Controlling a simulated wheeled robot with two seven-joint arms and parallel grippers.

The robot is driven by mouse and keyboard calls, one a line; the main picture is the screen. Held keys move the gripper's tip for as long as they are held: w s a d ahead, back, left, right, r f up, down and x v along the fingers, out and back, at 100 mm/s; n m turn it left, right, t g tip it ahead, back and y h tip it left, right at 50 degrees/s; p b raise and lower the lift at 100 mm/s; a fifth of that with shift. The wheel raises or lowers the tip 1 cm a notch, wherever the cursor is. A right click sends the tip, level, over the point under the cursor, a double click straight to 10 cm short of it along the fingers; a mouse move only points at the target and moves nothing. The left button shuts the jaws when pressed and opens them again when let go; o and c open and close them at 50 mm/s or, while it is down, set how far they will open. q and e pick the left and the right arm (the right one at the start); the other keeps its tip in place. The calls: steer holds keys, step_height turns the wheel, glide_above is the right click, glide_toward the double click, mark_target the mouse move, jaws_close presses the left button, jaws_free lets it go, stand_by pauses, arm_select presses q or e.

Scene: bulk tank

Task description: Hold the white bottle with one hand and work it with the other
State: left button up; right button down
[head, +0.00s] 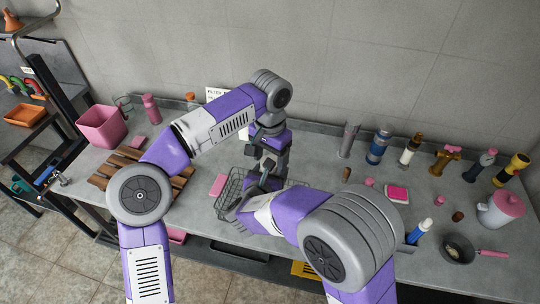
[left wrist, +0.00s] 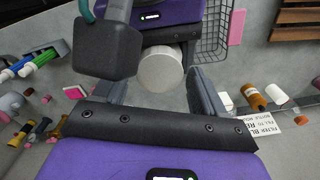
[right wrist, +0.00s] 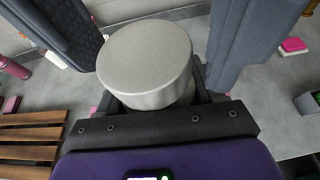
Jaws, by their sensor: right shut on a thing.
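The white bottle shows only as a plain pale round cylinder in the right wrist view (right wrist: 147,62) and the left wrist view (left wrist: 161,70). My right gripper (right wrist: 155,100) is shut on it, its fingers partly hidden behind it. My left gripper (left wrist: 158,97) is open, its fingers spread wide with the pale cylinder between and just beyond them. In the right wrist view the left fingers stand on either side of the cylinder, with gaps visible. In the head view my arms hide the bottle and most of both grippers.
A wire basket (head: 222,205) is below the grippers on the grey bench. A slatted wooden rack (head: 112,172) and a pink bin (head: 101,127) are at left. Several bottles, a pink-lidded pot (head: 497,212) and a pan (head: 458,249) are at right. A sign (left wrist: 257,125) stands at the wall.

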arm_select(q)
steer(key=c, duration=0.9)
steer(key=o, duration=1.1)
steer(key=shift+r, duration=2.3)
steer(key=shift+c, duration=0.4)
steer(key=shift+r, duration=1.75)
steer(key=shift+f, duration=0.1)
